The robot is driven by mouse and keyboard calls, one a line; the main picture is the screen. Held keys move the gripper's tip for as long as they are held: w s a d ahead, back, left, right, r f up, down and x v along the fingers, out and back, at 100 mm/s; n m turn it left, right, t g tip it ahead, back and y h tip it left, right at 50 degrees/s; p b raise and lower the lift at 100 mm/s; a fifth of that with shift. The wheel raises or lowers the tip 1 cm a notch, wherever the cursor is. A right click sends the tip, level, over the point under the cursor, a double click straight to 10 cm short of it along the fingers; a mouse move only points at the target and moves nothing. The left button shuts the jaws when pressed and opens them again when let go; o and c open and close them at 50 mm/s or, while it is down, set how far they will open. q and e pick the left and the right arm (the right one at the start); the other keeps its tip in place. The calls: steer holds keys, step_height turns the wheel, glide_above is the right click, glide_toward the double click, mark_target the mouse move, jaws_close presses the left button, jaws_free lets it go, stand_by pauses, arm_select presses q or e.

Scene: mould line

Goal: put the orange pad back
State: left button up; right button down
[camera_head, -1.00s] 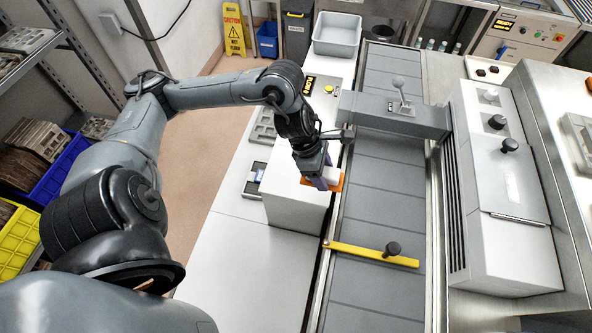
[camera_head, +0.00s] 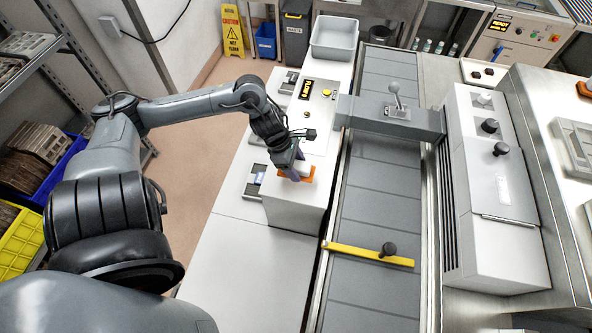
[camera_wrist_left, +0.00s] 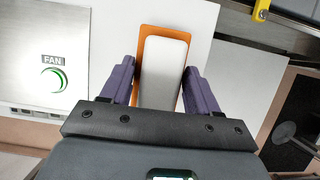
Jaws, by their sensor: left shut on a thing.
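The orange pad (camera_head: 309,172) has a flat orange base and a white block-shaped grip, best seen in the left wrist view (camera_wrist_left: 165,72). My left gripper (camera_head: 296,170) is shut on the pad, with its purple fingers on either side of the white grip. The pad is over the top of the white machine housing (camera_head: 295,205), left of the conveyor. I cannot tell whether its orange base touches that surface. The gripper hides part of the pad in the head view. My right gripper is not in view.
A small tray (camera_head: 250,191) lies left of the housing. A yellow bar with a black knob (camera_head: 350,252) crosses the conveyor (camera_head: 375,205). A grey crossbeam with a lever (camera_head: 365,115) spans the conveyor behind. The white counter (camera_head: 240,260) in front is clear.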

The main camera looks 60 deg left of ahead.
arm_select(q)
steer(key=shift+f+p, duration=0.35)
steer(key=shift+f, duration=1.7)
steer(key=shift+f, duration=0.1)
steer(key=shift+f, duration=0.15)
steer(key=o, duration=1)
steer(key=shift+r, duration=0.3)
steer(key=v, duration=1.2)
steer(key=shift+d+b, duration=0.1)
steer(key=shift+b, duration=0.25)
